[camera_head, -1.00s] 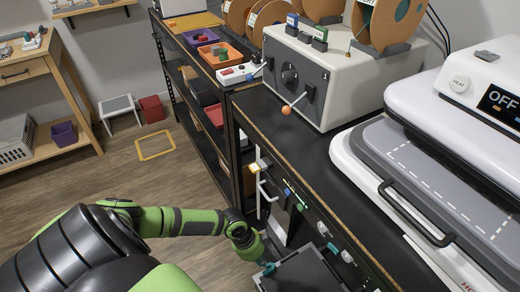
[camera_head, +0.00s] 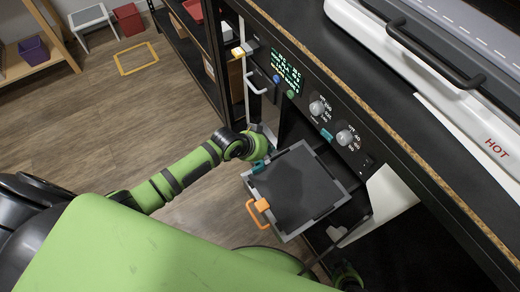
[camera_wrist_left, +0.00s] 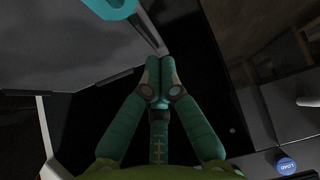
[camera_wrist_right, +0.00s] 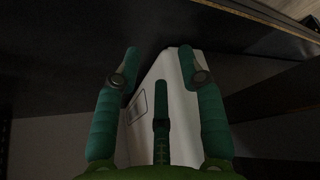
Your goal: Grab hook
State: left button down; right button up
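No thing is plainly a hook. The nearest shapes are a white bent handle (camera_head: 256,84) on the bench front and an orange handle (camera_head: 258,209) on a dark, grey-rimmed tray (camera_head: 312,226). My left gripper (camera_head: 262,148) is at the tray's far left corner, near a teal piece; its fingers are mostly hidden there. In the left wrist view its fingertips (camera_wrist_left: 160,68) are together, with nothing visible between them. My right gripper (camera_wrist_right: 158,62) is open in the right wrist view, its fingers either side of a white, labelled body (camera_wrist_right: 172,85), contact unclear.
The bench front carries grey knobs (camera_head: 345,137) and a lit green display (camera_head: 286,70). A heat press (camera_head: 455,95) marked HOT stands on top. A shelf frame stands behind. The wooden floor (camera_head: 110,130) to the left is open, with a yellow outline (camera_head: 137,58).

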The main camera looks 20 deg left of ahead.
aim_at(261, 162)
pick_arm(q)
jog(key=f, duration=0.3)
jog(key=shift+s+a+f, duration=0.2)
jog(key=shift+s+f, duration=0.1)
jog(key=shift+s+a, duration=0.1)
jog(key=shift+s, duration=0.15)
pick_arm(e)
jog(key=shift+s+a+f, duration=0.15)
pick_arm(q)
jog(key=shift+s+a, duration=0.1)
jog(key=shift+s+a+r+p, duration=0.1)
jog(key=shift+s+a+p, duration=0.1)
jog(key=shift+s+p, duration=0.1)
jog(key=shift+s+a+p, duration=0.45)
jog(key=shift+s+p, duration=0.15)
jog(key=shift+s, duration=0.35)
pick_arm(e)
jog(key=shift+s+d, duration=0.3)
jog(key=shift+s, duration=0.45)
pick_arm(q)
jog(key=shift+a, duration=0.1)
